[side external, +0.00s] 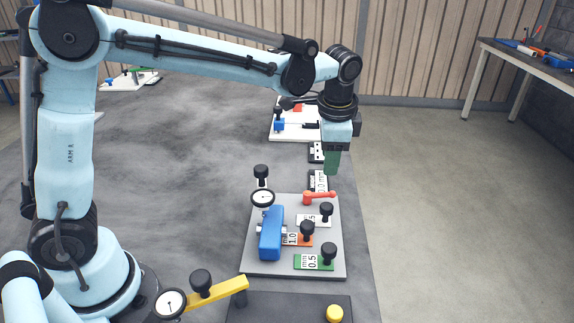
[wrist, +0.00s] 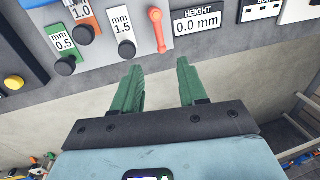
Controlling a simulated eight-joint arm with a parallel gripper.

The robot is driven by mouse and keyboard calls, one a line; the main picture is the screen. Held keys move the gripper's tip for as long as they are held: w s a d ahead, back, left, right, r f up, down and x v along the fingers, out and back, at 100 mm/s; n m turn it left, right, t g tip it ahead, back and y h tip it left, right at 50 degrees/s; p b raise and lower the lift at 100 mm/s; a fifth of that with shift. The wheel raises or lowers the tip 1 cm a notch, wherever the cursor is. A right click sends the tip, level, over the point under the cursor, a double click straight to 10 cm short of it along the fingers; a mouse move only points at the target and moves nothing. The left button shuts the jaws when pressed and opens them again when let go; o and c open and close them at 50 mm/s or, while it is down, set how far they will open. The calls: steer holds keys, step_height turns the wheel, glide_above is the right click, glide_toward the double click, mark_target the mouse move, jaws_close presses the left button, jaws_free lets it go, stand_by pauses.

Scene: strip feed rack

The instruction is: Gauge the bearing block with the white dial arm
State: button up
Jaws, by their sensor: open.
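The blue bearing block (side external: 271,236) stands on a grey plate (side external: 256,268) in the side view. The white dial arm (side external: 262,184) is behind it, with a round dial (side external: 262,198) and a black knob (side external: 261,172). The dial is close to the block's top left; I cannot tell if they touch. My gripper (side external: 332,170) has green fingers and hangs empty beyond the plate's far right corner. In the wrist view my gripper (wrist: 160,66) is open, its fingers apart with nothing between them.
Knobbed tabs marked 1.5 (wrist: 120,28), 1.0 (wrist: 84,14) and 0.5 (wrist: 62,42) lie beside a red lever (wrist: 157,30). A height display (wrist: 197,22) reads 0.0 mm. A yellow dial arm (side external: 222,290) stands in front. Another white fixture plate (side external: 284,133) is behind.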

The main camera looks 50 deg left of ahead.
steer(key=shift+o, duration=0.5)
steer(key=shift+o, duration=1)
steer(key=shift+s+a+r, duration=0.15)
steer(key=shift+a+r, duration=0.05)
steer(key=n+g+h, duration=0.2)
steer(key=n, duration=0.5)
glide_toward(261, 167)
steer(key=f, duration=0.9)
steer(key=shift+s+d, duration=0.2)
jaws_close()
